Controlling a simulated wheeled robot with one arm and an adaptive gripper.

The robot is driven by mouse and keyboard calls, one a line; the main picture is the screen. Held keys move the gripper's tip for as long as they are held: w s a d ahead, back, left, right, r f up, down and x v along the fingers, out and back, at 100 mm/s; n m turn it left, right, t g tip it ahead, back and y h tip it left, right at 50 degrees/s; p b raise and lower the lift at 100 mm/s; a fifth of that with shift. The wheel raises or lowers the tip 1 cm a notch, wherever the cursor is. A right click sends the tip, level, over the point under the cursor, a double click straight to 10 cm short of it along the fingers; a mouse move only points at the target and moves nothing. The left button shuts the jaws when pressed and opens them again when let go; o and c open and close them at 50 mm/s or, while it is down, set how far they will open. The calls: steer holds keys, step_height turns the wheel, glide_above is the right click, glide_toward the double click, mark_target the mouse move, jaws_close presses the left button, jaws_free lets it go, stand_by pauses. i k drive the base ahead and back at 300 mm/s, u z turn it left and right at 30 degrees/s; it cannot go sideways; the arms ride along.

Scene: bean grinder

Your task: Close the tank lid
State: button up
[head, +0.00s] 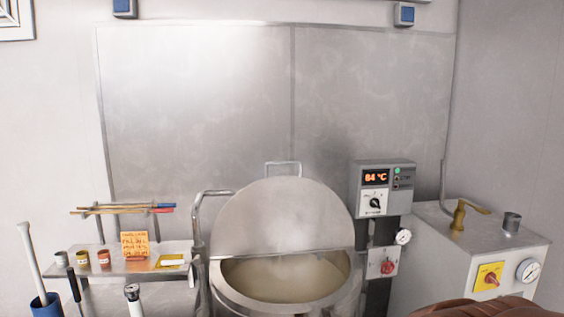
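The tank (222,284) is a round steel vessel at the bottom middle of the head view, cut off by the lower edge. Pale beige contents show inside it. Its round steel lid (285,212) stands raised behind the opening, so the tank is open. A straight bar crosses the opening at the lid's lower edge. A loop handle (283,164) sits at the lid's top, against the steel wall panel. My gripper is not in view, and nothing is seen touching the lid.
A control box (384,188) reading 84 °C stands right of the tank, with a steel cabinet (430,247) beyond. A bent pipe (198,220) and a shelf (120,268) with small cups are left. An unclear brown object (480,308) shows at bottom right.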

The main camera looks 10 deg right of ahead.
mark_target(220, 245)
steer(key=i, duration=0.1)
steer(key=z, duration=0.45)
steer(key=k, duration=0.5)
steer(key=z, duration=0.75)
steer(key=i, duration=1.35)
steer(key=u, duration=1.25)
steer(key=i, duration=0.55)
steer(key=u, duration=0.55)
